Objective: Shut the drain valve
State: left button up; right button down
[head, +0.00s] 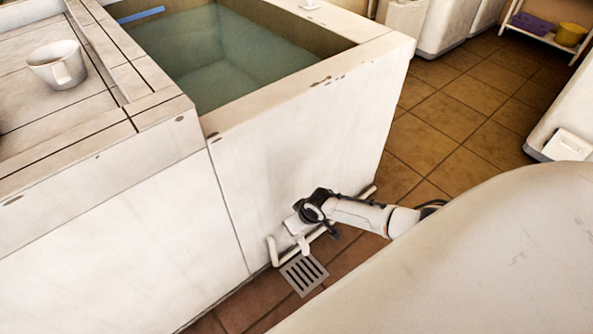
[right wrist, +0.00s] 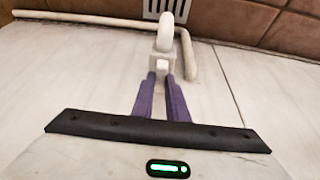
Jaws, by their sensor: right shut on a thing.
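The drain valve is a white fitting low on the front wall of the basin (head: 310,125), which is full of water. In the right wrist view the valve (right wrist: 165,32) shows a rounded white spout and a small white block, its handle (right wrist: 160,64). My right gripper (head: 296,222) is at the foot of the basin wall. Its purple fingers (right wrist: 160,80) are shut on the handle. The handle's turn angle is hard to tell. My left gripper is not in view.
A slotted floor grate (head: 303,273) lies below the valve. A white pipe (right wrist: 95,18) runs along the wall's foot beside it. Tiled floor (head: 440,115) is open to the right of the basin.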

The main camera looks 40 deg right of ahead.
jog(key=c, duration=1.7)
grip_release()
jog(key=shift+c, duration=0.2)
